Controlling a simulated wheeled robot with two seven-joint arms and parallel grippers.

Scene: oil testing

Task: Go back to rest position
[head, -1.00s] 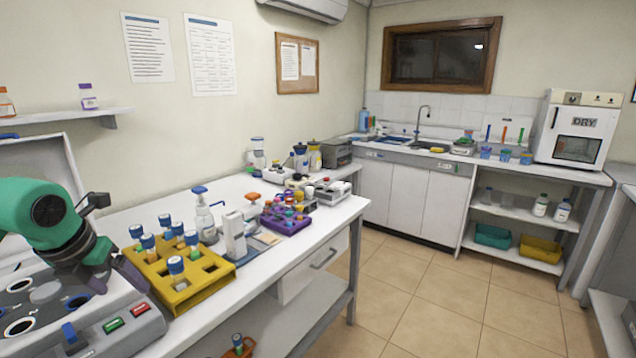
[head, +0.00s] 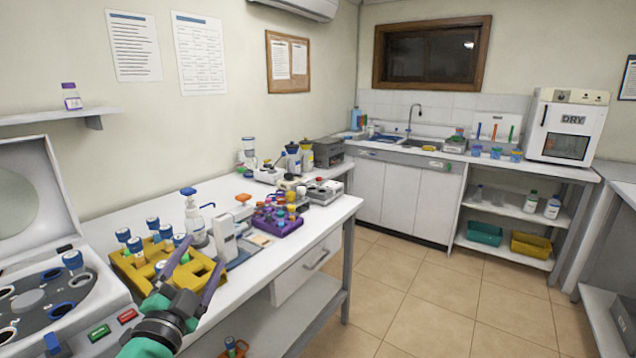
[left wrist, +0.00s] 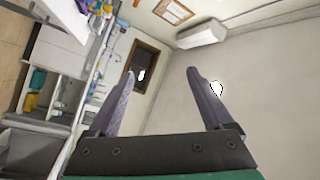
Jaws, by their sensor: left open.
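My left gripper (head: 198,268) is in the lower left of the head view, its fingers spread and nothing between them. It shows in front of the yellow rack and the bench's front edge. In the left wrist view its two fingers (left wrist: 168,100) are wide apart, with the wall, window and air conditioner beyond them. My right gripper is in neither view.
A white bench (head: 150,208) holds a yellow rack (head: 128,268) with blue-capped vials, a purple rack (head: 282,228) and a pump bottle (head: 195,222). An open centrifuge (head: 100,308) stands at left, with a blue-capped vial (head: 73,262) in its rotor. The tiled floor (head: 440,290) is clear.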

